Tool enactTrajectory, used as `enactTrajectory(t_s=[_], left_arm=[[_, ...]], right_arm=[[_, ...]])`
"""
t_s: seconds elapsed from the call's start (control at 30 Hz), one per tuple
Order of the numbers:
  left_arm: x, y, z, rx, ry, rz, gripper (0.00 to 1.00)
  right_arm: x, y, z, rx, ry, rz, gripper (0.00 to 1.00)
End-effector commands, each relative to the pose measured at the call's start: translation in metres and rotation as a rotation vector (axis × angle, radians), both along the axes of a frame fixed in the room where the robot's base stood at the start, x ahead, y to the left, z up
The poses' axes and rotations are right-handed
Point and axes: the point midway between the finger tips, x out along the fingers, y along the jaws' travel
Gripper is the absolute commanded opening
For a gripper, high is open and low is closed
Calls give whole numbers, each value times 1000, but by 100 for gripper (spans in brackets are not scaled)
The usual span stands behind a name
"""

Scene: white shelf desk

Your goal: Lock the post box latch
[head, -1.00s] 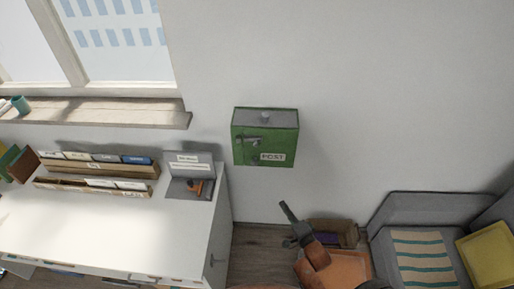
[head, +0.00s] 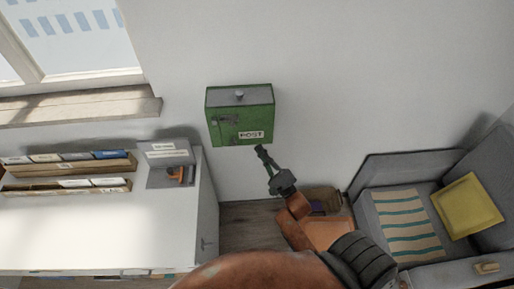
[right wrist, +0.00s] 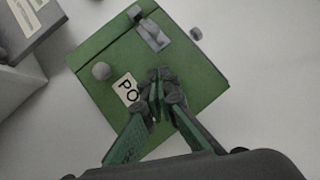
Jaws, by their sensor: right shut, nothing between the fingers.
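The green post box (head: 226,101) is fixed on the wall, with a white POST label (head: 250,135) on its front. Its grey latch (head: 227,120) is on the front's left side; the latch also shows in the right wrist view (right wrist: 150,36), near the box's upper edge there. My right gripper (head: 262,151) is just below and right of the box in the head view. In the right wrist view its fingertips (right wrist: 159,78) are together and empty, in front of the box beside the label, apart from the latch. My left gripper is not in view.
A white desk (head: 90,225) with file holders (head: 70,167) stands at the left. A grey sofa (head: 370,185) with a yellow cushion (head: 468,205) is at the right. A box (head: 325,200) sits on the floor below. The wall around the post box is clear.

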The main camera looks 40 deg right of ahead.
Motion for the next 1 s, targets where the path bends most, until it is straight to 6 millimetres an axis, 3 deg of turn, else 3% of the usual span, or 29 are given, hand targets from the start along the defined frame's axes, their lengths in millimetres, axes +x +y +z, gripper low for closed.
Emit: enactTrajectory(t_s=[0.4,0.63,1.0], left_arm=[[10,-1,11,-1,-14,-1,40],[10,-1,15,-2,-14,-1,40],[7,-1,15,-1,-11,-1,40]], right_arm=[[78,4,30,2,-2,0,0],[93,22,41,0,-1,-1,0],[96,25,42,0,0,-1,0]])
